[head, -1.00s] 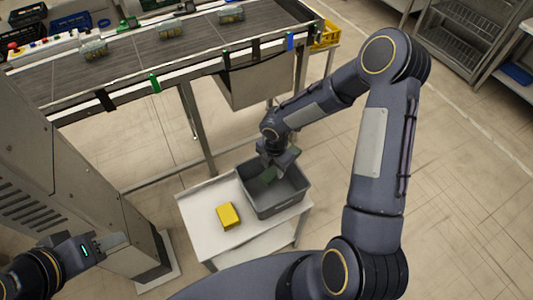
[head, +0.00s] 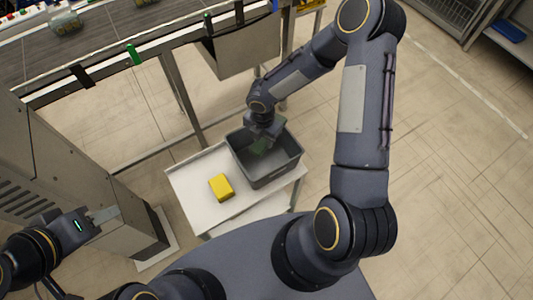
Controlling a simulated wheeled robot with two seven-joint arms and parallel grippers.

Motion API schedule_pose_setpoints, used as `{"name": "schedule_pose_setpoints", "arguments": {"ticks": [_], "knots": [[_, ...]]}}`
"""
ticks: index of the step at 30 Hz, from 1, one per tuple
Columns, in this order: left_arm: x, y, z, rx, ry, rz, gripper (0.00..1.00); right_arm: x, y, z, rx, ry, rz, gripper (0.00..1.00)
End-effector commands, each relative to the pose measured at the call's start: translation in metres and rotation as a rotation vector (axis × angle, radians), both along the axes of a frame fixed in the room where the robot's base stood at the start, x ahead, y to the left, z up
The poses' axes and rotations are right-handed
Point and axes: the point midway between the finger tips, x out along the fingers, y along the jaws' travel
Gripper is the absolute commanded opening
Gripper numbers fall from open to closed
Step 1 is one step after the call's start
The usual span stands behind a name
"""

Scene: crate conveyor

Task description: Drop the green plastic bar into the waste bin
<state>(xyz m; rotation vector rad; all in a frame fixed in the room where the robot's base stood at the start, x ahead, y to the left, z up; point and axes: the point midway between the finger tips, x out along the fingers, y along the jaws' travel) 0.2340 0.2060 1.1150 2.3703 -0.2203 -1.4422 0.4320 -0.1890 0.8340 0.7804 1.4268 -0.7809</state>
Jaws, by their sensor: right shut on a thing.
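My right gripper (head: 261,143) reaches down into a dark grey open-topped crate (head: 283,172) on a small white table. It is shut on the green bar (head: 260,147), which shows as a dim dark-green patch inside the crate's walls. The jaws and most of the bar are hidden or too small to make out. I cannot tell whether the bar touches the crate floor. My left gripper (head: 105,214) is at the lower left, beside a grey metal cabinet, far from the bar; its finger gap is not clear. I cannot pick out a waste bin for certain.
A yellow block (head: 221,187) lies on the white table (head: 190,182) left of the crate. A conveyor (head: 110,40) with a metal box (head: 242,45) below its edge stands behind. The grey cabinet (head: 60,165) is at left. Floor at right is clear.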

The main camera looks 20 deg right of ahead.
Motion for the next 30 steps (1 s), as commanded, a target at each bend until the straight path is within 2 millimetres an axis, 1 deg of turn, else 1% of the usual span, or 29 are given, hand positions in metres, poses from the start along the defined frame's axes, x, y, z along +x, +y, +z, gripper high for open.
{"name": "schedule_pose_setpoints", "arguments": {"ticks": [3,4,9,10,17,20,23,30], "knots": [[0.0,0.0,0.001,0.0,0.0,0.0,0.39,0.0,0.0,0.001,0.0,0.0,0.0,0.15],[0.0,0.0,0.001,0.0,0.0,0.0,0.39,0.0,0.0,0.001,0.0,0.0,0.0,0.39],[0.0,0.0,0.001,0.0,0.0,0.0,0.39,0.0,0.0,0.001,0.0,0.0,0.0,0.61],[0.0,0.0,0.001,0.0,0.0,0.0,0.39,0.0,0.0,0.001,0.0,0.0,0.0,0.63],[0.0,0.0,0.001,0.0,0.0,0.0,0.39,0.0,0.0,0.001,0.0,0.0,0.0,0.63],[0.0,0.0,0.0,0.0,0.0,0.0,0.39,0.001,0.0,0.006,0.0,-0.004,-0.001,0.63],[0.0,0.0,-0.001,0.0,0.0,0.0,0.39,0.001,-0.001,0.019,0.0,-0.005,-0.002,0.63],[0.0,0.0,-0.003,0.0,0.0,0.0,0.39,0.001,0.0,0.06,0.0,-0.005,-0.002,0.63]]}}
